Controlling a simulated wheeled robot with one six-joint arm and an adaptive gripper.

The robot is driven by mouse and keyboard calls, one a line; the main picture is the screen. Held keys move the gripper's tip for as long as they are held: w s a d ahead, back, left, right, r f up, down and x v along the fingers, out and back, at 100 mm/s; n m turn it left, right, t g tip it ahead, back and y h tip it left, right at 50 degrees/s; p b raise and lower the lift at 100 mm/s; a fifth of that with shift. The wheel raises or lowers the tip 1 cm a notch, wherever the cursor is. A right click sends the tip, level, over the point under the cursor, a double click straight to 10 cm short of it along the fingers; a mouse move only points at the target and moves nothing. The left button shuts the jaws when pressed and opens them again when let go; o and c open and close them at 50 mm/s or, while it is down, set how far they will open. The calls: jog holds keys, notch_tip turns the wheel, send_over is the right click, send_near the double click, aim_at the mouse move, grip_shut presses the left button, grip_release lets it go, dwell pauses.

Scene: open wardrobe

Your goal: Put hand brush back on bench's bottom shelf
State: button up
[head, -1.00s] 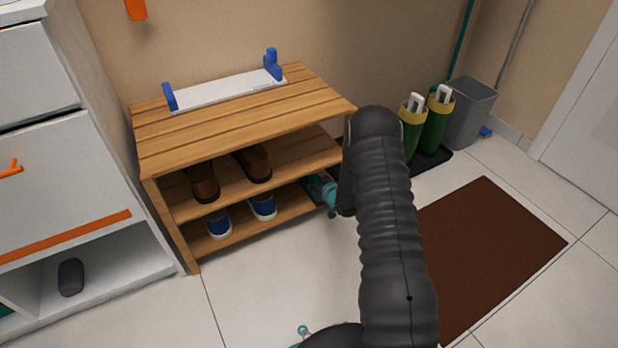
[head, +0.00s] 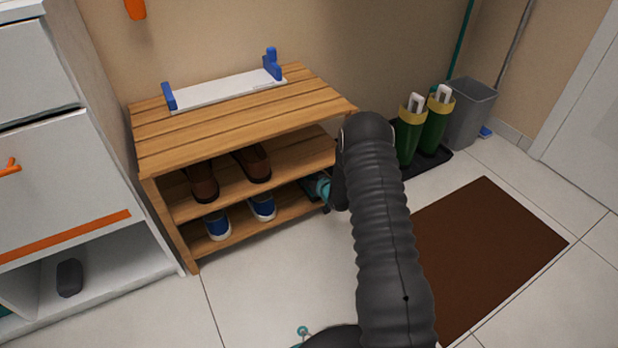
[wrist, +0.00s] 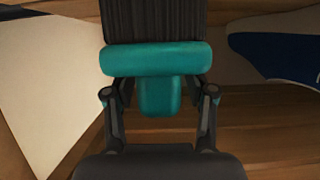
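The hand brush has a teal body and handle (wrist: 160,95) with dark bristles, and it fills the upper middle of the wrist view. My gripper (wrist: 160,88) has a finger on each side of the handle and appears shut on it; the fingertips are hidden behind the teal body. The bench (head: 235,120) is wooden, with two lower levels. In the head view my gripper (head: 312,188) is at the right end of its bottom shelf (head: 285,214). The brush cannot be made out clearly there, and I cannot tell whether it touches the shelf.
Blue shoes (head: 262,207) stand left of my gripper on the bottom shelf; one shows in the wrist view (wrist: 275,55). Brown shoes (head: 252,164) are on the shelf above. Green boots (head: 436,122) stand right of the bench. Floor in front is clear.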

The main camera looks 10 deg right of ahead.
jog(key=shift+r, duration=0.1)
jog(key=shift+s+r, duration=0.15)
jog(key=shift+s, duration=0.05)
jog(key=p+v, duration=0.1)
jog(key=v, duration=1)
jog(key=shift+s, duration=0.3)
jog(key=shift+d, duration=0.1)
